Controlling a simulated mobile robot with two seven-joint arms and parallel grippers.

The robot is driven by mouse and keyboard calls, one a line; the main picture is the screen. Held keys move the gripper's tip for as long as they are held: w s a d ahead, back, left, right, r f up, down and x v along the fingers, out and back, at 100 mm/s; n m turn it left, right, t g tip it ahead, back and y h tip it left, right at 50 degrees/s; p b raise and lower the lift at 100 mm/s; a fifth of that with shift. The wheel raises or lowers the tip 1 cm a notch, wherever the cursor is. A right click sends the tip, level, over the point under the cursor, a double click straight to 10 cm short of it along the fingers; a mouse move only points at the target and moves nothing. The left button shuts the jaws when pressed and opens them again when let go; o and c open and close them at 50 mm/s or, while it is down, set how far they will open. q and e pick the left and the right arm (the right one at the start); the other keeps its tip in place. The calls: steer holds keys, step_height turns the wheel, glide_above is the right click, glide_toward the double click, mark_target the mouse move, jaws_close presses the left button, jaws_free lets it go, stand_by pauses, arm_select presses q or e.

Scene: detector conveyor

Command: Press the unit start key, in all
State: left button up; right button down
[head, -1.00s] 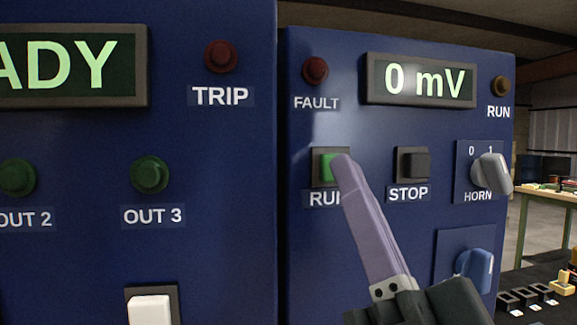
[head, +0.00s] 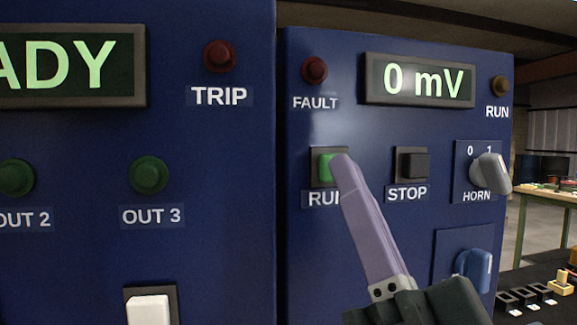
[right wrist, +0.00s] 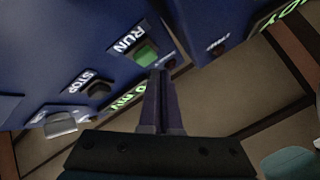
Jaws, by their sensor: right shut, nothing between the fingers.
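The green key (head: 327,167) sits in a dark square frame above the RUN label on the right blue panel. My right gripper (head: 342,160) is shut and empty, and its tip overlaps the right part of the green key in the head view. In the right wrist view the green key (right wrist: 147,54) lies just beyond the fingertips (right wrist: 160,74). I cannot tell whether they touch it. The display (head: 418,80) reads "0 mV". The RUN lamp (head: 498,86) and FAULT lamp (head: 314,70) look dark. My left gripper is not in view.
A black STOP key (head: 412,166) is right of the green key. The HORN switch (head: 490,172) and a blue knob (head: 474,268) stick out farther right. The left blue panel has a display (head: 70,64) ending in "ADY", and a white key (head: 149,309).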

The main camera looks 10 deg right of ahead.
steer(key=shift+w, duration=0.15)
steer(key=shift+w, duration=0.3)
steer(key=shift+w+b, duration=0.5)
stand_by(0.6)
stand_by(0.4)
steer(key=shift+s+p, duration=0.5)
steer(key=shift+s, duration=0.4)
